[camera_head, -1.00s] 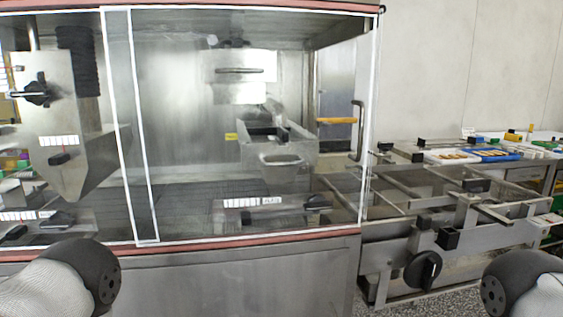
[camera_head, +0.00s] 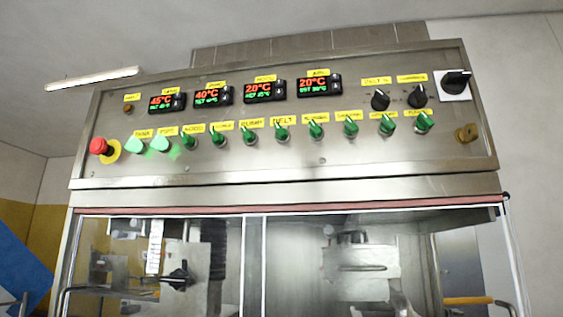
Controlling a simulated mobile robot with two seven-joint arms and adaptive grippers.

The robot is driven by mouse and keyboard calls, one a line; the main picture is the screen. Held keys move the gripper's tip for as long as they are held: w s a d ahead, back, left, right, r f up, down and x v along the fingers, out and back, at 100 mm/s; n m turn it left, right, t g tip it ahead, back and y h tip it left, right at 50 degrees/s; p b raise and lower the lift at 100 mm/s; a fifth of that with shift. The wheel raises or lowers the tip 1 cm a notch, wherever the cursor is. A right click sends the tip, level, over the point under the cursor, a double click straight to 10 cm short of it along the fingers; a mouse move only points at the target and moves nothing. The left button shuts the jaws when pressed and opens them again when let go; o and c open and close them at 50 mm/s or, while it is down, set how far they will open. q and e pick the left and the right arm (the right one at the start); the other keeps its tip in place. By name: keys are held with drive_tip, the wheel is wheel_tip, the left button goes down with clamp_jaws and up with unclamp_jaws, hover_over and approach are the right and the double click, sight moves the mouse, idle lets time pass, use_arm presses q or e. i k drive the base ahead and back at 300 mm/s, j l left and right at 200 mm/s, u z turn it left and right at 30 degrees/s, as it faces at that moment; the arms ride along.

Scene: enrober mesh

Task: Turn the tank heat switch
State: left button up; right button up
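The control panel (camera_head: 290,172) of the machine spans the upper middle of the head view, seen from below. A row of green switches runs across it. The leftmost switch (camera_head: 135,146) is lit bright green, under a yellow label (camera_head: 142,133) that seems to read TANK. The switch beside it (camera_head: 160,145) is also lit, under a label that looks like PIPE. The other green switches, such as this one (camera_head: 281,134), look darker. Neither of my grippers is in view.
A red emergency button (camera_head: 98,146) sits left of the lit switches. Temperature displays (camera_head: 212,96) are above the row. Black knobs (camera_head: 380,100) and a black rotary switch (camera_head: 456,83) are at the right. Glass doors (camera_head: 160,262) are below the panel.

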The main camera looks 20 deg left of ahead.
sight(134, 144)
drive_tip(key=u, duration=1.75)
